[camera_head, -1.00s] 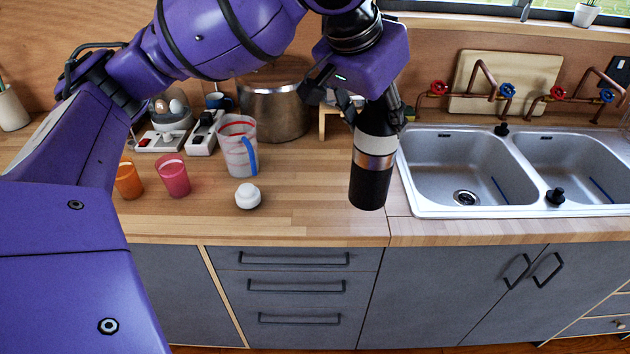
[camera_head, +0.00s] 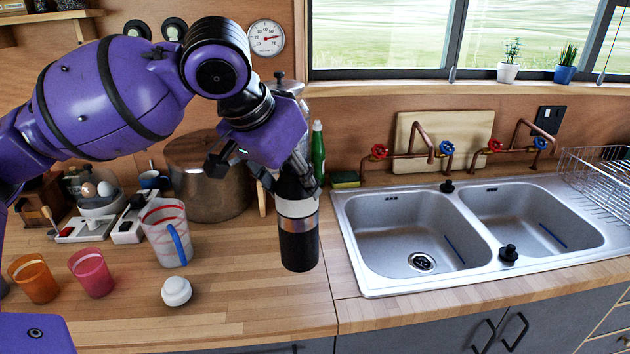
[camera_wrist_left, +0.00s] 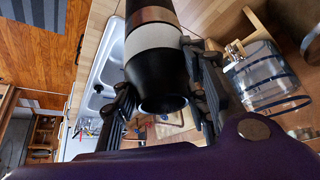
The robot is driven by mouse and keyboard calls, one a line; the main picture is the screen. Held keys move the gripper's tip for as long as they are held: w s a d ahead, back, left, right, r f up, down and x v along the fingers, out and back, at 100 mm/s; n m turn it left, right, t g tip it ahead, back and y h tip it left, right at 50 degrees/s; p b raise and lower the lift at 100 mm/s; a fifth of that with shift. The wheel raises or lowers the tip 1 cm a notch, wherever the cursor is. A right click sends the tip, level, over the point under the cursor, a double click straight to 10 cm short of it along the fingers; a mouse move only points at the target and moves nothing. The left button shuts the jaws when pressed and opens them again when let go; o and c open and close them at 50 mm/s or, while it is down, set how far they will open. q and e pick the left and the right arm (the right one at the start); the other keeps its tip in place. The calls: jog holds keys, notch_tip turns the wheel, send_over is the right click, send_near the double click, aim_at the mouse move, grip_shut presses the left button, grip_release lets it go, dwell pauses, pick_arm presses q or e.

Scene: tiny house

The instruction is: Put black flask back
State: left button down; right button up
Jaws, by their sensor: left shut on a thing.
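The black flask (camera_head: 298,250) has a white band and a copper-coloured band around it. It is upright near the front of the wooden counter, just left of the sink. My left gripper (camera_head: 292,185) is shut on its upper part from above. In the left wrist view the flask (camera_wrist_left: 155,70) sits between the two fingers of the left gripper (camera_wrist_left: 160,95). I cannot tell whether the flask's base touches the counter. My right gripper is not in view.
A white lid-like object (camera_head: 176,291), a measuring jug (camera_head: 163,232), a pink cup (camera_head: 92,272) and an orange cup (camera_head: 34,279) stand to the left. A large pot (camera_head: 205,180) and a green bottle (camera_head: 318,155) stand behind. The double sink (camera_head: 405,235) lies right.

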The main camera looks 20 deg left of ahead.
pick_arm(q)
jog(key=s+a+f+p, duration=0.1)
jog(key=a+f, duration=0.6)
jog(key=f, duration=0.3)
jog(key=shift+s+a+p, duration=0.2)
jog(key=shift+a+p, duration=0.15)
jog(key=shift+a, duration=0.05)
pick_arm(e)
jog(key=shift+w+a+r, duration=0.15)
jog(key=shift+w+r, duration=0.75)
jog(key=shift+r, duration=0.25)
pick_arm(q)
jog(key=shift+f, duration=0.15)
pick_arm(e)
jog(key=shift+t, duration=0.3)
pick_arm(q)
jog(key=c, duration=1)
grip_release()
jog(key=shift+s, duration=0.1)
